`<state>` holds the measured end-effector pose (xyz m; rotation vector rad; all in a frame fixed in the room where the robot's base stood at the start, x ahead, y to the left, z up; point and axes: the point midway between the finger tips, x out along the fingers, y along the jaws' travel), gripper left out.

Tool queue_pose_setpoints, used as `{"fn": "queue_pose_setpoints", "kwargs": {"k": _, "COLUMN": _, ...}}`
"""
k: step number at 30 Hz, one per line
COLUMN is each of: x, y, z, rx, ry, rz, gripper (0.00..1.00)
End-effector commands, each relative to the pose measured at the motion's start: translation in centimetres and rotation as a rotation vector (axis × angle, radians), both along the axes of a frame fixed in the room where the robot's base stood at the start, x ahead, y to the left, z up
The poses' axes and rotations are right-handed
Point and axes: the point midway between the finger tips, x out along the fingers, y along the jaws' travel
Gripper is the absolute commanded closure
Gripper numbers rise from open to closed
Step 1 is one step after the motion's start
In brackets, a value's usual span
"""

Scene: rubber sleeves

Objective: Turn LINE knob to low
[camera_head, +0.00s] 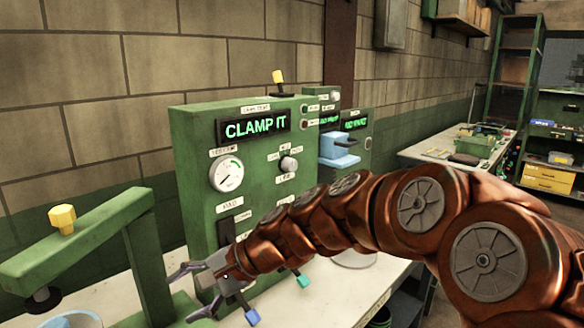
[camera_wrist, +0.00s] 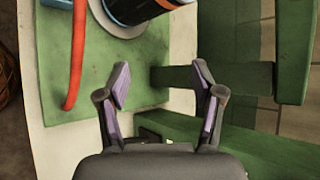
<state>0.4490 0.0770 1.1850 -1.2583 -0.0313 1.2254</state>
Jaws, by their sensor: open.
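A green panel (camera_head: 255,195) in the head view carries a round grey knob (camera_head: 289,163) with small white labels around it. The label below the knob seems to read LINE, but the lettering is too small to be sure, and I cannot tell its setting. My gripper (camera_head: 192,291) is low in front of the panel, left of and below the knob, and apart from it. In the wrist view my gripper (camera_wrist: 161,74) has its fingers spread with nothing between them. The knob does not show in the wrist view.
A display (camera_head: 254,128) reads CLAMP IT, above a round gauge (camera_head: 227,174). A green clamp frame (camera_head: 90,240) with a yellow knob (camera_head: 62,218) stands at left. A red hose (camera_wrist: 76,55) and dark cylinder (camera_wrist: 135,10) lie ahead in the wrist view.

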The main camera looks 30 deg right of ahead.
Motion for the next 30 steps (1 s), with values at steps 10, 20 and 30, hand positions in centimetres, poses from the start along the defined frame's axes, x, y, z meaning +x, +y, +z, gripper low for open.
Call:
{"fn": "queue_pose_setpoints", "kwargs": {"k": 10, "x": 13.8, "y": -24.9, "z": 9.9, "rx": 0.804, "ry": 0.018, "rz": -0.818, "gripper": 0.33}}
{"fn": "queue_pose_setpoints", "kwargs": {"k": 20, "x": 13.9, "y": -36.9, "z": 10.4, "rx": 1.107, "ry": 0.019, "rz": -1.074, "gripper": 0.33}}
{"fn": "queue_pose_setpoints", "kwargs": {"k": 30, "x": 17.4, "y": -36.5, "z": 10.6, "rx": 1.108, "ry": 0.019, "rz": -1.077, "gripper": 0.33}}
